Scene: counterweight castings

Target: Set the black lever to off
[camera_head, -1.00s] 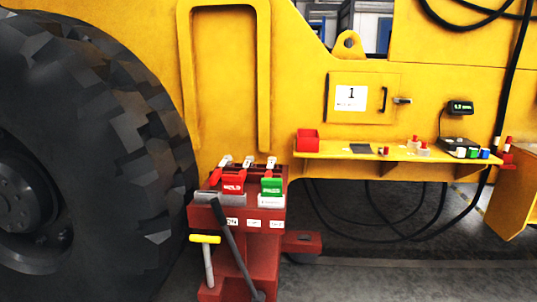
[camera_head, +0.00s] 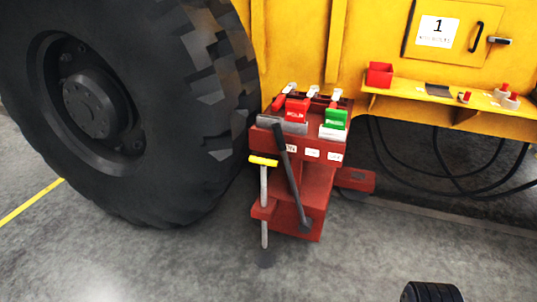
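The black lever (camera_head: 288,165) is a long dark bar on the front of a red stand (camera_head: 318,185). Its thick grip is at the top and leans to the left. Its lower end meets a dark pivot low on the stand. No off mark is readable at this distance. The fingers of my gripper are not in view. A dark ribbed part at the bottom edge, right of centre, may be mine.
A yellow-topped T-handle (camera_head: 263,161) stands just left of the lever. Red (camera_head: 297,110) and green (camera_head: 336,119) blocks sit on the stand. A huge tyre (camera_head: 190,150) is on the left, a yellow shelf (camera_head: 410,98) on the right. The floor in front is clear.

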